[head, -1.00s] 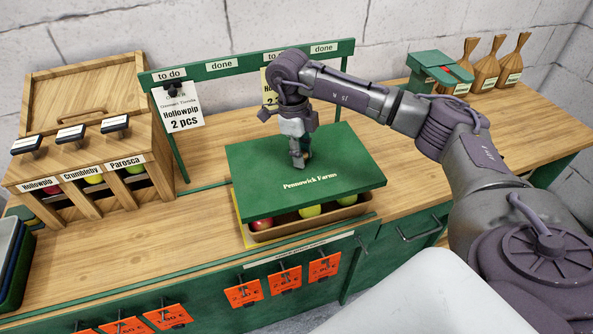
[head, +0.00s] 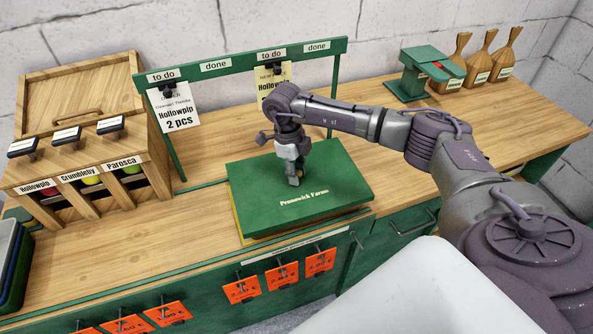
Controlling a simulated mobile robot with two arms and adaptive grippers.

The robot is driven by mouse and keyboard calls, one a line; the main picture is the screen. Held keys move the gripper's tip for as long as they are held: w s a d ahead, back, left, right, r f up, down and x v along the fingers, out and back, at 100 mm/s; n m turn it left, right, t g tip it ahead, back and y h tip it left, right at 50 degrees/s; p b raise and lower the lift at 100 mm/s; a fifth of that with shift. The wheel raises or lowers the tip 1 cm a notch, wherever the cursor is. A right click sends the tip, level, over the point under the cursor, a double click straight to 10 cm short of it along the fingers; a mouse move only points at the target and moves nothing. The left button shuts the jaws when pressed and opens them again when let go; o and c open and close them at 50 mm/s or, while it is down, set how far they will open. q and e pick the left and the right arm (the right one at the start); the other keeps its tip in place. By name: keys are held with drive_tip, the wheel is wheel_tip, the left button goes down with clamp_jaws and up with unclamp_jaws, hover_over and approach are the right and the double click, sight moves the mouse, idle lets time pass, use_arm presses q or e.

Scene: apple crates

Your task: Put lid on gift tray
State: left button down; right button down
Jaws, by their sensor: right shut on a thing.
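A yellow edge (head: 237,217) shows at the left below the lid. I cannot tell whether the lid is fully seated. My right gripper (head: 294,180) points down at the lid's upper middle and is shut on the lid, its grip point partly hidden. My left gripper is not in view.
A wooden dispenser (head: 80,92) with apples stands at the left. A green rail (head: 240,61) with order notes stands behind the lid. Orange tags (head: 281,277) hang in front.

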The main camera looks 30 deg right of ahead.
drive_tip(key=shift+f, duration=0.35)
drive_tip(key=c, duration=0.9)
unclamp_jaws()
drive_tip(key=shift+r, duration=0.1)
drive_tip(key=shift+r, duration=0.25)
drive_tip(key=shift+r+p, duration=0.5)
drive_tip(key=shift+p, duration=0.05)
drive_tip(key=r+b, duration=0.1)
drive_tip(key=r, duration=0.2)
drive_tip(key=w+r+b, duration=0.1)
drive_tip(key=r, duration=0.3)
drive_tip(key=a+r+b, duration=0.1)
drive_tip(key=r+b, duration=0.1)
drive_tip(key=r, duration=0.2)
drive_tip(key=shift+w+r, duration=0.25)
drive_tip(key=shift+w, duration=0.05)
